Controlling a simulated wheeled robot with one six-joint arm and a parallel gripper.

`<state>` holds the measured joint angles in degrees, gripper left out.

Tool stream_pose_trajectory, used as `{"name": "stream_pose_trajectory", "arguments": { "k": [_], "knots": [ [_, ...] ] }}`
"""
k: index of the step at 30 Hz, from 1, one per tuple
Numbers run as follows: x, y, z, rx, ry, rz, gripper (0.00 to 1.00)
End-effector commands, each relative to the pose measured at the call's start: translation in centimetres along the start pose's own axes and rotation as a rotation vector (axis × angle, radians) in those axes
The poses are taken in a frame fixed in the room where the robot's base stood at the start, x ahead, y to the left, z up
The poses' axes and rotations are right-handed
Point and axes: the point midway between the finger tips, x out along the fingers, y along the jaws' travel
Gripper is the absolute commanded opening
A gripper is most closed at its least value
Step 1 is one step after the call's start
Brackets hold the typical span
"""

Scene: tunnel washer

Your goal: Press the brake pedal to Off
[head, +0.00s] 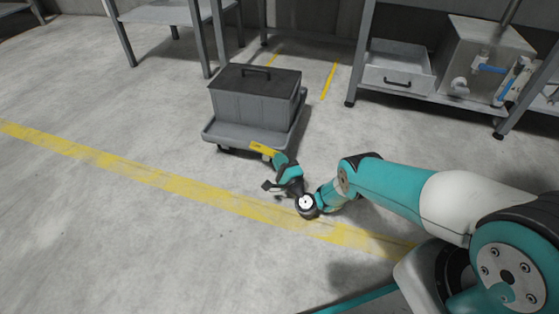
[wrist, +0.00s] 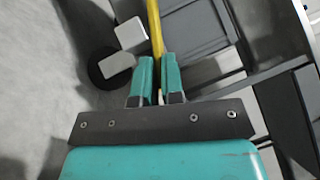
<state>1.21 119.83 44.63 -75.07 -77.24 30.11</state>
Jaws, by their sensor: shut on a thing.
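A yellow brake pedal (head: 262,148) juts from the near right corner of a low grey trolley (head: 227,133). It shows in the wrist view as a narrow yellow bar (wrist: 155,28). My gripper (head: 281,160) is at the pedal's right end, low beside the trolley. In the wrist view my gripper's two teal fingers (wrist: 157,75) are shut on the yellow bar, which runs up from between them. Any marking for the pedal's position is too small to read.
A grey box (head: 250,105) with a dark handled lid sits on the trolley. A dark round wheel (wrist: 100,66) shows left of the pedal in the wrist view. A metal bench (head: 425,98) stands at the back right. The floor left of the trolley is clear.

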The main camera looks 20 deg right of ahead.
Motion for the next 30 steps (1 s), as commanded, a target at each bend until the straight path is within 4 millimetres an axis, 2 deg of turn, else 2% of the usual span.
{"name": "stream_pose_trajectory", "arguments": {
  "k": [13, 30],
  "knots": [
    [0.3, -1.9, 0.2, -0.173, 0.000, 0.174, 0.00],
    [0.5, -2.4, 0.5, -0.381, -0.002, 0.377, 0.00]
  ]
}}
